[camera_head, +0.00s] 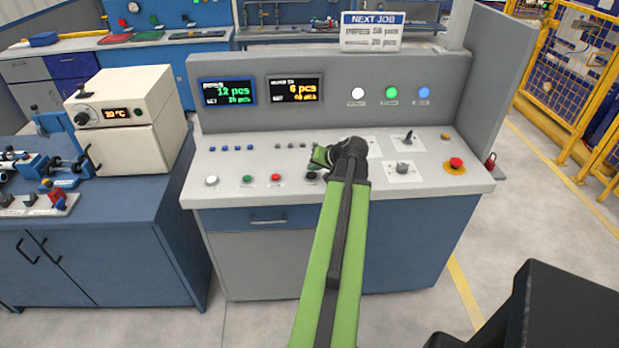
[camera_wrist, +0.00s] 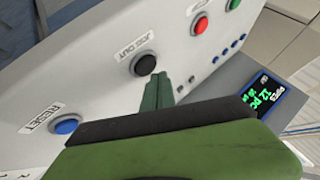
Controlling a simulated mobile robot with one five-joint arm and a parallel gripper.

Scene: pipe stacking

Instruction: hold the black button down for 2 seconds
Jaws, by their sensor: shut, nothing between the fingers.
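The black button (camera_wrist: 144,64) is a round knob on the pale sloping panel, with a printed label beside it in the wrist view.
A red button (camera_wrist: 200,25), a green button (camera_wrist: 234,4) and a blue button labelled RESET (camera_wrist: 66,125) are nearby. A red emergency stop (camera_head: 456,163) sits on a yellow base at the right. Two screens (camera_head: 227,92) (camera_head: 295,89) stand behind the panel.

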